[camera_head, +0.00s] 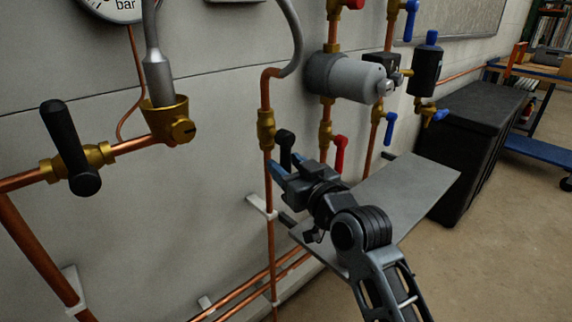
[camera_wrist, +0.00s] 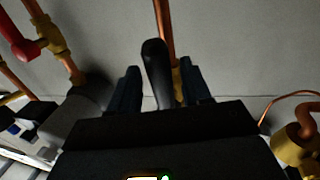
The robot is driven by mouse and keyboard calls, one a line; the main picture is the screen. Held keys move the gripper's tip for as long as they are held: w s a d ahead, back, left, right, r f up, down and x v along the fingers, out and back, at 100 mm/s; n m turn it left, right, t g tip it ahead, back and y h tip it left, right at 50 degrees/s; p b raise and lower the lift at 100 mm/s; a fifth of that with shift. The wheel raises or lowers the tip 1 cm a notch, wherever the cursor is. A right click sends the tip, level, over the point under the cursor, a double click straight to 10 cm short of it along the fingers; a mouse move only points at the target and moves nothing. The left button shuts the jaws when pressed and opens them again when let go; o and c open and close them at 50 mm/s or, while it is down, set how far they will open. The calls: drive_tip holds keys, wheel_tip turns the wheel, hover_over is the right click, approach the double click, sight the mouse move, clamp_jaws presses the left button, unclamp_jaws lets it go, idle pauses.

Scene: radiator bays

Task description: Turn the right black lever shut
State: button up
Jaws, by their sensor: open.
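The right black lever (camera_head: 285,145) sits by a vertical copper pipe in the middle of the head view, just right of a brass fitting (camera_head: 266,130). Its lower part is hidden by my gripper (camera_head: 283,169). In the wrist view the black lever (camera_wrist: 156,72) stands between my two open, dark blue fingers (camera_wrist: 163,88), nearer the left one. I cannot tell whether either finger touches it. The left black lever (camera_head: 70,148) is a larger handle on a brass valve at the far left, well away from my gripper.
A red lever (camera_head: 340,154) hangs close to the right of my gripper. A grey cylinder (camera_head: 350,77) is on the pipes above it. A grey sloping plate (camera_head: 410,190) lies below right, beside a black box (camera_head: 475,140). Open floor is at lower right.

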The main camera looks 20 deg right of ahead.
drive_tip(key=shift+w+a, duration=0.1)
drive_tip(key=shift+w, duration=0.35)
drive_tip(key=shift+c, duration=0.3)
clamp_jaws()
